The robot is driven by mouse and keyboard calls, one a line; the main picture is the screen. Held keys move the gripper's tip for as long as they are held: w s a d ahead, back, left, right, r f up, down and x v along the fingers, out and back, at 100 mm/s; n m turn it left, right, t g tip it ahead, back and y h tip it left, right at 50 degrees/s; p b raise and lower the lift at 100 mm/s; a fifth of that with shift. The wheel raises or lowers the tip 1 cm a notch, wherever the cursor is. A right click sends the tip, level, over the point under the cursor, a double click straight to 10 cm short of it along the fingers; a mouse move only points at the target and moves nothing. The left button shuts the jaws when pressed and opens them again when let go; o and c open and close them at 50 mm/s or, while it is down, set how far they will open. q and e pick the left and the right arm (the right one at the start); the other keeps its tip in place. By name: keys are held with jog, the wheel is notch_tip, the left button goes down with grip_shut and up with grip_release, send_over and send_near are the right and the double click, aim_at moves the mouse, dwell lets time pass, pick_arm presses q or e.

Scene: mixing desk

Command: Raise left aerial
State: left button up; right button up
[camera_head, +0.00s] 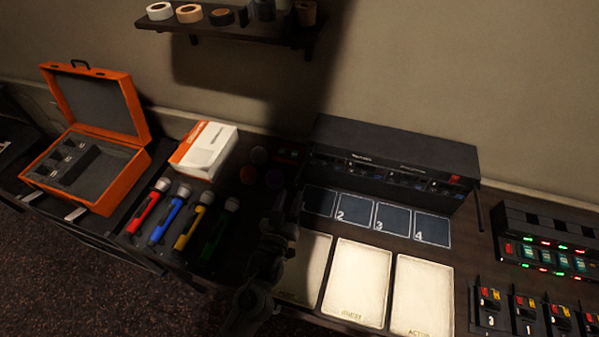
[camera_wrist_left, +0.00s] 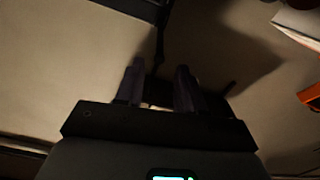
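The black receiver unit (camera_head: 395,165) stands at the back of the desk. A thin dark rod, which looks like its right aerial (camera_head: 480,212), hangs down at its right front corner. My left gripper (camera_head: 283,208) is beside the unit's left end, dark and hard to make out. In the left wrist view, its two fingers (camera_wrist_left: 160,88) are apart. A thin dark rod, apparently the left aerial (camera_wrist_left: 160,45), runs from the unit's edge down toward the gap between them. Contact cannot be told. In the head view I cannot separate this aerial from the gripper. My right gripper is not in view.
Several cards (camera_head: 357,285) lie in front of the unit. Coloured microphones (camera_head: 190,220), a white-orange box (camera_head: 205,150) and an open orange case (camera_head: 90,140) are to the left. A shelf with tape rolls (camera_head: 235,25) is above. Charger racks (camera_head: 545,245) stand at right.

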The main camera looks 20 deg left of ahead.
aim_at(299, 172)
pick_arm(q)
jog(key=w, duration=0.9)
jog(key=shift+w+a, duration=0.25)
jog(key=shift+a, duration=0.15)
jog(key=shift+c, duration=0.5)
grip_shut()
jog(key=shift+r, duration=0.1)
